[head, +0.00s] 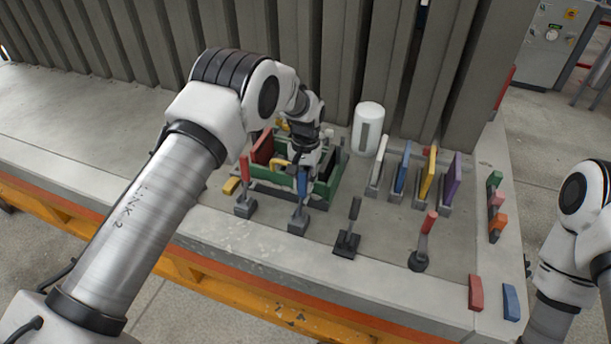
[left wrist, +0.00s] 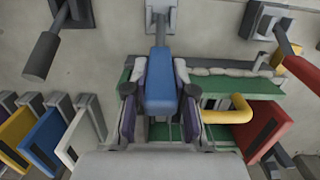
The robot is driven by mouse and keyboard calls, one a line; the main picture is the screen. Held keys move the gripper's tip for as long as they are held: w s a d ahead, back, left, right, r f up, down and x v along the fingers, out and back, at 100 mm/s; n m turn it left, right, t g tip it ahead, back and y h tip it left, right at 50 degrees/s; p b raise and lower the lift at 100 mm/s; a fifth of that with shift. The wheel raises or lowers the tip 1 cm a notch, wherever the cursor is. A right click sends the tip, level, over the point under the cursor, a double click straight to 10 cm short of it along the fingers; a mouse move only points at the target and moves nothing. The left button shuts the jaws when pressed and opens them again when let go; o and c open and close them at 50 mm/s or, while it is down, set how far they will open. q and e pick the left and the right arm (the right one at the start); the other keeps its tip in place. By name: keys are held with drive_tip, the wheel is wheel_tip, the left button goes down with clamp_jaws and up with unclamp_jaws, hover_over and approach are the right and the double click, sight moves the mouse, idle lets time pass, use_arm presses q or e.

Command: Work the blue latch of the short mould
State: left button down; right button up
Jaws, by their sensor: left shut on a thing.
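The blue latch (head: 302,182) stands on a grey base at the front side of the green mould (head: 322,188). Its blue handle (left wrist: 160,82) points toward the camera in the left wrist view. My left gripper (head: 303,168) reaches down from above, and its two fingers (left wrist: 160,105) are shut on the handle, one on each side. The green mould (left wrist: 240,88) lies behind the handle, with a yellow handle (left wrist: 228,112) and a red panel (left wrist: 265,130) at its side. My right gripper is out of view; only part of its arm shows at the right edge.
A red-handled latch (head: 244,172) stands left of the blue one. A black lever (head: 350,225) and a red-tipped lever (head: 427,235) stand to the right. Coloured panels (head: 427,172) stand in slots beyond, near a white cylinder (head: 368,130). Loose blocks (head: 476,292) lie by the front right edge.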

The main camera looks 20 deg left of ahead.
use_arm(q)
drive_tip(key=c, duration=1)
unclamp_jaws()
drive_tip(key=shift+o, duration=0.2)
wheel_tip(320, 180, up, 12)
drive_tip(key=w, duration=0.1)
drive_tip(key=shift+w, duration=0.15)
drive_tip(key=shift+f, duration=0.1)
